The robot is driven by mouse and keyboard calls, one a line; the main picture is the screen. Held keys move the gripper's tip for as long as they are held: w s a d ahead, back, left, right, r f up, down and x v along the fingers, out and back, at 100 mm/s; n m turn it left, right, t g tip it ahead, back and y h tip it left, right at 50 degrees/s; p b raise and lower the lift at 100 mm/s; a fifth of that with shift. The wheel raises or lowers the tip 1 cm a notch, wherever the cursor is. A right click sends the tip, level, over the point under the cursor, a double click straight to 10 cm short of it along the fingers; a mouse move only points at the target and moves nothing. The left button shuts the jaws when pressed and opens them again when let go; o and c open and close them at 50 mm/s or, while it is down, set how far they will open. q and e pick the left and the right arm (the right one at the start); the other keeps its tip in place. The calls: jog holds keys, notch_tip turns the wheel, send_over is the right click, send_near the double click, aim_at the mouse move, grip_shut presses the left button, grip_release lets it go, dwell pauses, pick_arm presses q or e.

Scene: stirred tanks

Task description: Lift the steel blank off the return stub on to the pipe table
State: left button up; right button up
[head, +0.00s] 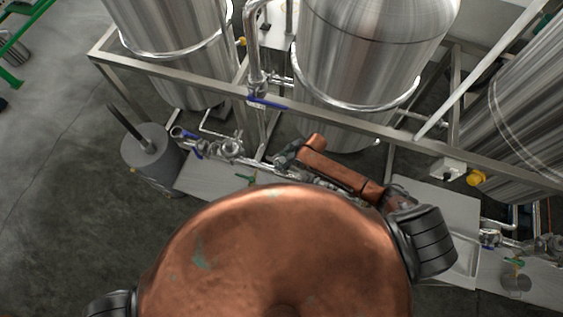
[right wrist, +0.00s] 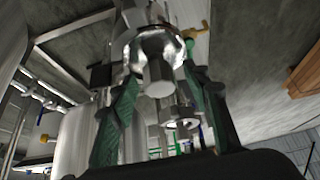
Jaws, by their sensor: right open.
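My right gripper (head: 284,156) is at the pipework in the middle of the head view. In the right wrist view its two green fingers (right wrist: 160,112) stand apart, one on each side of shiny steel fittings. A bright rounded fitting (right wrist: 150,48) with a faceted end (right wrist: 158,78) shows between and beyond the fingers. A smaller round steel piece (right wrist: 181,124) shows lower down. I cannot tell which of these is the steel blank or the return stub, or whether a finger touches them. The pipe table (head: 210,181) is a pale flat surface under the pipework. My left gripper is out of view.
Large steel tanks (head: 375,45) stand behind a metal frame rail (head: 330,118). A blue-handled valve (head: 265,102) is on a vertical pipe. A grey cylinder (head: 150,160) with a dark rod stands left of the table. Open floor (head: 50,180) lies further left.

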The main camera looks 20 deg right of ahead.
jog(key=shift+c, duration=0.6)
grip_shut()
jog(key=shift+r, duration=0.1)
